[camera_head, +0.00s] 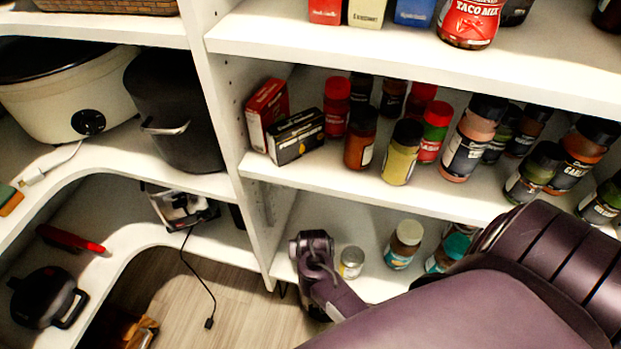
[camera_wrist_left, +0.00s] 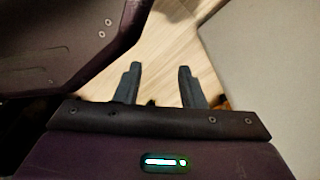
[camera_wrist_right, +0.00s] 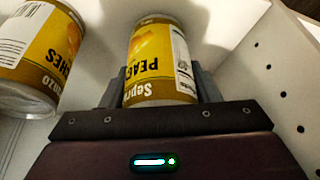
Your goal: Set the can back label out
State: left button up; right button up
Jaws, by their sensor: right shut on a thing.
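My right gripper (camera_wrist_right: 160,88) is shut on a yellow peach can (camera_wrist_right: 158,58), with a finger on each side of it. The lettering of the held can is upside down in the right wrist view, and a white label panel shows on its right side. My left gripper (camera_wrist_left: 157,85) is open and empty above the wooden floor.
Two jars (camera_head: 404,243) (camera_head: 447,252) stand on the lower shelf (camera_head: 375,285) right of the can. Spice jars and boxes (camera_head: 297,135) fill the shelf above. A perforated side panel (camera_wrist_right: 285,75) is close to the right gripper. A black cord (camera_head: 190,265) hangs at left.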

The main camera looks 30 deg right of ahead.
pick_arm(q)
jog(key=shift+w, duration=0.15)
pick_arm(e)
jog(key=shift+f, duration=0.3)
dwell(0.4)
jog(key=o, duration=1.3)
jog(key=shift+f, duration=0.1)
jog(key=p+v, duration=0.2)
jog(key=v, duration=0.4)
jog(key=shift+s+r, duration=0.1)
jog(key=shift+r, duration=0.2)
jog(key=shift+s+a+r, duration=0.2)
jog(key=shift+s+r, duration=0.05)
jog(key=shift+r, duration=0.3)
pick_arm(q)
jog(key=s, duration=0.3)
jog(key=s+a, duration=0.1)
jog(key=s, duration=0.1)
jog(key=shift+s+f, duration=0.15)
jog(key=shift+f, duration=0.25)
